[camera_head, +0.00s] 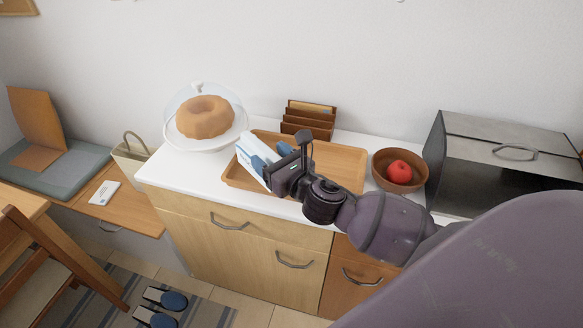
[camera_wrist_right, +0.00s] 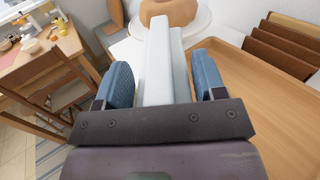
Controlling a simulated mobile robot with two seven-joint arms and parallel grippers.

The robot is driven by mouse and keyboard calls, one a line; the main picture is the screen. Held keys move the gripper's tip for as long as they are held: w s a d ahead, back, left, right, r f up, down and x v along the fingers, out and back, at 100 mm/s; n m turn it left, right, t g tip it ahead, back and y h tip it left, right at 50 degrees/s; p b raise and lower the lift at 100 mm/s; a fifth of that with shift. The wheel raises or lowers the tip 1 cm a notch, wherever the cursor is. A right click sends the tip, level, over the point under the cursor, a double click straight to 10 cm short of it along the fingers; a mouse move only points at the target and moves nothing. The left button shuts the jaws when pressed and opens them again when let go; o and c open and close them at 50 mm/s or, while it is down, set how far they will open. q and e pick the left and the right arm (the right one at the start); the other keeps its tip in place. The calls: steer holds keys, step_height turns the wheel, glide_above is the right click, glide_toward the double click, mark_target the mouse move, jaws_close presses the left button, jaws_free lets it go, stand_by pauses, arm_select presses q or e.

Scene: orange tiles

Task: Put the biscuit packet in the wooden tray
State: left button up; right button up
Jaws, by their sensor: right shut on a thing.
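The biscuit packet (camera_head: 250,158) is a narrow white carton with blue print, held tilted at the left end of the wooden tray (camera_head: 345,164). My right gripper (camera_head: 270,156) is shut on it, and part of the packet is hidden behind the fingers. In the right wrist view the packet (camera_wrist_right: 165,65) stands between the two blue finger pads and points toward the cake stand. The tray (camera_wrist_right: 262,110) lies to its right there, its visible floor bare. I cannot tell whether the packet touches the tray. My left gripper is not in view.
A cake under a clear dome (camera_head: 205,117) stands just left of the tray. A wooden letter rack (camera_head: 308,118) is behind it. A brown bowl (camera_head: 386,182) with a red apple (camera_head: 399,172) and a metal bread box (camera_head: 500,155) are to the right.

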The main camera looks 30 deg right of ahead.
steer(key=w+d+r+n+y+p, duration=0.1)
steer(key=w+d+r+y+p, duration=0.1)
steer(key=w+d+r, duration=0.3)
steer(key=w+d+r+n+y+p, duration=0.1)
steer(key=w+d+r+p, duration=0.15)
steer(key=d, duration=0.55)
arm_select(q)
steer(key=b, duration=0.5)
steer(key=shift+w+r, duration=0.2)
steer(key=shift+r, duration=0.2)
arm_select(e)
steer(key=shift+g, duration=0.3)
steer(key=f, duration=1.9)
steer(key=shift+a, duration=0.2)
steer(key=shift+f, duration=0.15)
steer(key=o, duration=1)
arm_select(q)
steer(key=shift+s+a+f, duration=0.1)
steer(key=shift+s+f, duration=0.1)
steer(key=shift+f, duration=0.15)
arm_select(e)
steer(key=shift+o, duration=0.3)
